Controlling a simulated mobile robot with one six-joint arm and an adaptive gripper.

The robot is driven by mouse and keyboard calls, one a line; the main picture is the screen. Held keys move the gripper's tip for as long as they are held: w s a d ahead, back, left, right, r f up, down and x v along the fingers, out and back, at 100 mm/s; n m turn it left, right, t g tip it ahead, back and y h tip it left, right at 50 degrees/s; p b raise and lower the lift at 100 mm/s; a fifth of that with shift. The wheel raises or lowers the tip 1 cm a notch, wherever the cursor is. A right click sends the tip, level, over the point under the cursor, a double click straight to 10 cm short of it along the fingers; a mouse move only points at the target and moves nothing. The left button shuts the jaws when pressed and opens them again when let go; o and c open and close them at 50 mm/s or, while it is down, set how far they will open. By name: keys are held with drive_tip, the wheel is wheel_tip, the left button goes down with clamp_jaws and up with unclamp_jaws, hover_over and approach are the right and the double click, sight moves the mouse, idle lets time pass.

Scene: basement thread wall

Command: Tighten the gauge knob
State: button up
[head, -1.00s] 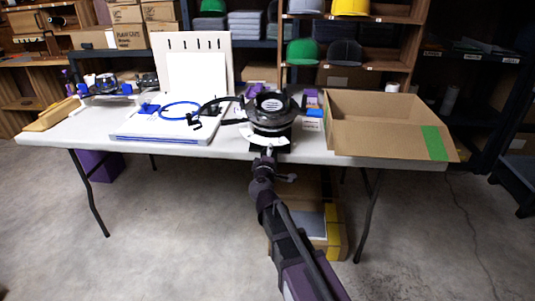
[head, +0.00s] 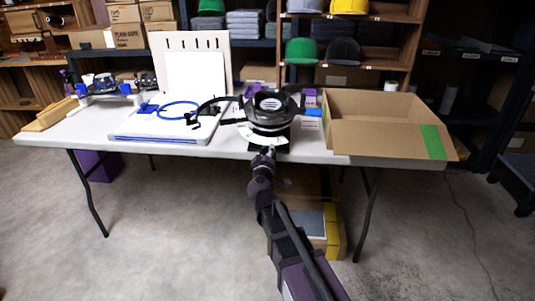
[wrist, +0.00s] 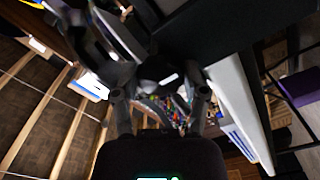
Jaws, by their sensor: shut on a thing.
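A black round clamp-like fixture (head: 270,108) with a ring on top stands at the front edge of the white table. My gripper (head: 264,153) reaches up to the front of it from below. In the wrist view my gripper (wrist: 160,84) has a finger on each side of a dark, rounded knob (wrist: 163,68) and is shut on it. I take this to be the gauge knob; its markings cannot be read. Most of the knob is hidden by the fingers in the head view. The fixture's curved dark part (wrist: 95,38) shows at the upper left of the wrist view.
An open cardboard box (head: 378,140) stands right of the fixture on the table (head: 90,131). A white board with a blue ring (head: 180,110) lies to the left. Boxes (head: 318,235) sit under the table. The floor in front is clear.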

drive_tip(key=o, duration=1.2)
drive_tip(key=shift+w+a+f, duration=0.15)
drive_tip(key=shift+w+f, duration=0.05)
drive_tip(key=shift+c, duration=0.2)
drive_tip(key=shift+s+r, duration=0.1)
drive_tip(key=shift+n, duration=0.5)
drive_tip(key=n, duration=0.6)
drive_tip(key=shift+n, duration=3.5)
